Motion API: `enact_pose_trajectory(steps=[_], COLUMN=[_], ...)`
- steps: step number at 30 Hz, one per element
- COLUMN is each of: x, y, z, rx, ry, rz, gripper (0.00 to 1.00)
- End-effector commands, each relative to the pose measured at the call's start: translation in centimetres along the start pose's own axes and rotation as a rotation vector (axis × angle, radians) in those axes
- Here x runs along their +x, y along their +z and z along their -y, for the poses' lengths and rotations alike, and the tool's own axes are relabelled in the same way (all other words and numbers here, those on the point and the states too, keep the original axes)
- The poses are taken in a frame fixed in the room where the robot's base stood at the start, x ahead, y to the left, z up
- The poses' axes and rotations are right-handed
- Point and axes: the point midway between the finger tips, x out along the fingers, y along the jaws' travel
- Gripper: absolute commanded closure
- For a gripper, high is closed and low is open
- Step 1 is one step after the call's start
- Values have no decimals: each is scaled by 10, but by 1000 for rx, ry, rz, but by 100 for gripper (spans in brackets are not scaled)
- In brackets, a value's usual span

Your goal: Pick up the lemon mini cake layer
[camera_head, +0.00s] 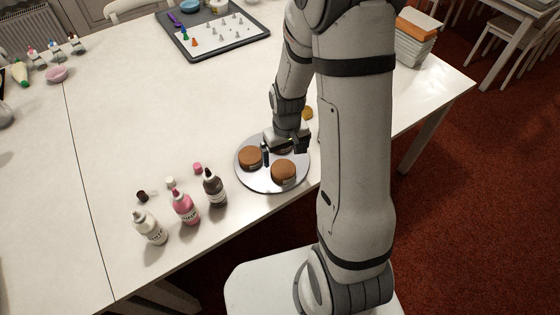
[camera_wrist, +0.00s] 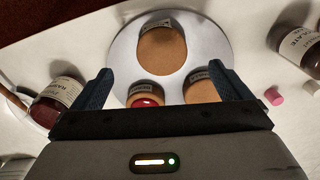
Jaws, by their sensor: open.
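A round pale turntable plate (camera_head: 250,182) stands near the table's front edge. Two brown cake layers, a left one (camera_head: 250,156) and a front one (camera_head: 284,171), show on it in the head view. The wrist view shows three brown layers on the plate: a far one (camera_wrist: 162,52), a near one with a glossy red top (camera_wrist: 145,95) and a near right one (camera_wrist: 203,88). Their labels are too small to read, so I cannot tell which is lemon. My gripper (camera_wrist: 160,72) is open and empty above the plate. It hides part of the plate in the head view (camera_head: 284,150).
White (camera_head: 150,228), pink (camera_head: 185,207) and dark (camera_head: 214,188) bottles stand left of the plate. A labelled jar (camera_wrist: 60,100) is close to my left finger in the wrist view. A small yellow item (camera_head: 307,113) shows behind my arm. The table's middle left is clear.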

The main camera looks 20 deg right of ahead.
Motion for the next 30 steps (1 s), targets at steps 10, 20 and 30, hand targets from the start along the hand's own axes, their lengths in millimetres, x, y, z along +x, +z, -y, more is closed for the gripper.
enact_pose_trajectory(steps=[10, 20, 30], x=[32, 61, 87], y=[-1, -7, -8], z=[0, 2, 1], rx=[-4, -4, -2], ry=[-2, -2, -1], rz=[11, 11, 7], gripper=[3, 3, 3])
